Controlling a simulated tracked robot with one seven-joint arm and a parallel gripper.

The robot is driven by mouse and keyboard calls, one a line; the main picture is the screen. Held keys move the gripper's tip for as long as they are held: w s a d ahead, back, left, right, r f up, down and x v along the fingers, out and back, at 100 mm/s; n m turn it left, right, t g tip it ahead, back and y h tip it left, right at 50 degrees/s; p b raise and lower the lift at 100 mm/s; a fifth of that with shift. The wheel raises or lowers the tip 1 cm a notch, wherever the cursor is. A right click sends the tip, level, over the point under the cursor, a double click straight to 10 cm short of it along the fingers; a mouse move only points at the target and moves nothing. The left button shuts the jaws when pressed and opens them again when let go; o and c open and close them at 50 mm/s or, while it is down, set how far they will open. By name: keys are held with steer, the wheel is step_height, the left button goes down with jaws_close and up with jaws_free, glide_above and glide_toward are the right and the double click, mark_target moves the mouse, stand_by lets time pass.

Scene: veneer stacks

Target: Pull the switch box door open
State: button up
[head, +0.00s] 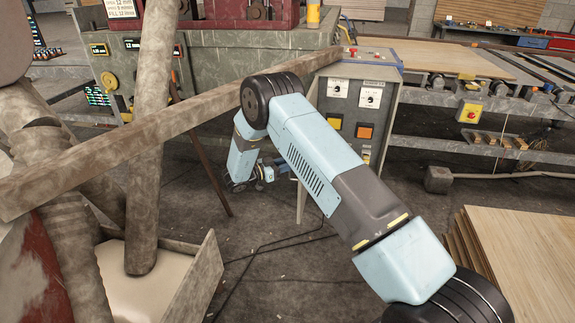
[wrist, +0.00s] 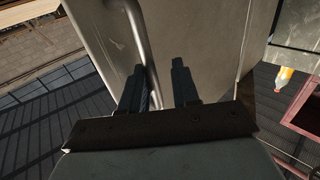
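The grey switch box (head: 352,112) stands on the floor right of centre in the head view, with dials and coloured buttons on its front. My arm hides part of it. A pale panel edge shows low beside it, but I cannot tell whether this is its door. My gripper (head: 258,174) is low, left of the box's front. In the wrist view, my gripper (wrist: 160,76) has its fingers apart, facing a grey-beige metal panel (wrist: 200,40). A rounded vertical edge or bar (wrist: 138,40) runs down between the fingers, close to the left one. Contact is unclear.
A long beam (head: 170,130) and thick pipes (head: 150,130) cross the left side. A stack of veneer sheets (head: 515,255) lies at lower right. A roller conveyor (head: 480,100) runs behind at right. Bare floor and cables lie below my arm.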

steer(key=v, duration=1.3)
steer(key=shift+a, duration=0.25)
steer(key=shift+s+f, duration=0.1)
